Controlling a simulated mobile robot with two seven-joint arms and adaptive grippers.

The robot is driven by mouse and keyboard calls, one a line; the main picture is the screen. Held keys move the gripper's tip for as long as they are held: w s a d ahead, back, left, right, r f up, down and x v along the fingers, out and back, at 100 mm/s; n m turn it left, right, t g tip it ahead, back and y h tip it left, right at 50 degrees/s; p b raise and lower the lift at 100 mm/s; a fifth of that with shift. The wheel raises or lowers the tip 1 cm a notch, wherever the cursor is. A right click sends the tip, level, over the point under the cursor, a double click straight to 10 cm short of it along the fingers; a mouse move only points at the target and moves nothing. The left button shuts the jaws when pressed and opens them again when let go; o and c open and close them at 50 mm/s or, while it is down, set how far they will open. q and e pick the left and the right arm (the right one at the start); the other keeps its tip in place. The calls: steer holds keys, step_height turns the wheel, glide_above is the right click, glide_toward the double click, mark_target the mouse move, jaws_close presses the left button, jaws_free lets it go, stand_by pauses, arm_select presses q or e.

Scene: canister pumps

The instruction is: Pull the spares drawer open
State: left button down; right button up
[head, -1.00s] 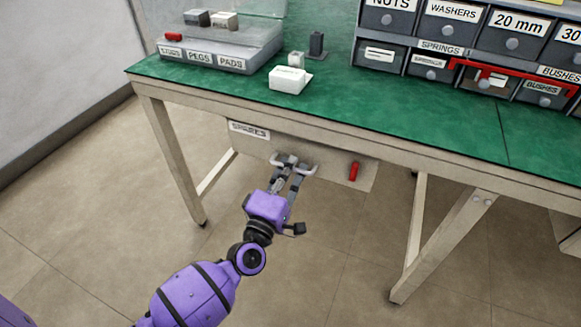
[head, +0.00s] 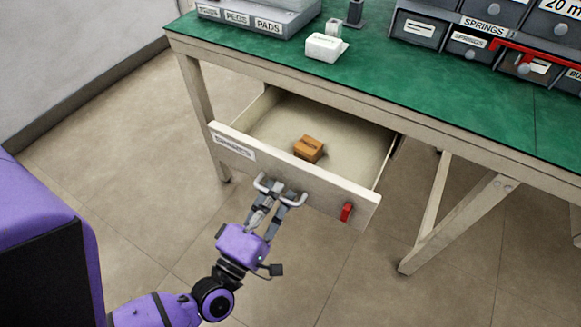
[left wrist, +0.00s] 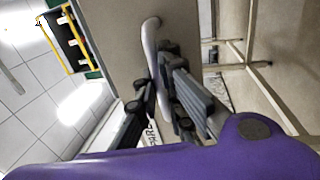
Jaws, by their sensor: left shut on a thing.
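The spares drawer (head: 345,196) stands partly out from under the green-topped bench, its inside showing from above. A small orange-brown box (head: 308,149) lies in it. My left gripper (head: 277,194) is shut on the light bow handle (head: 262,184) at the middle of the drawer front. The left wrist view also shows the handle (left wrist: 149,45) between the gripper's fingers (left wrist: 158,88). A white label (head: 233,146) is at the front's left and a red latch-like piece (head: 346,212) at its right. My right gripper is not in view.
The green bench top (head: 400,90) holds a labelled pegs and pads case (head: 255,18), a white block (head: 325,47) and a rack of labelled bins (head: 480,30). Bench legs (head: 200,120) stand left and right. The floor before the drawer is clear.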

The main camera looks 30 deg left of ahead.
arm_select(q)
steer(key=shift+s, duration=2.75)
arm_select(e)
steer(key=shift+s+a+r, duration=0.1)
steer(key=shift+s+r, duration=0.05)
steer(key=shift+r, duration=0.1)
arm_select(q)
steer(key=c, duration=1.9)
jaws_free()
steer(key=shift+o, duration=0.3)
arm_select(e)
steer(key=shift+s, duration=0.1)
arm_select(q)
steer(key=shift+a, duration=0.1)
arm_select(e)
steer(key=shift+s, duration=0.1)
arm_select(q)
steer(key=s+f, duration=0.2)
steer(key=s, duration=1)
steer(key=shift+a+f, duration=0.2)
steer(key=shift+w, duration=0.1)
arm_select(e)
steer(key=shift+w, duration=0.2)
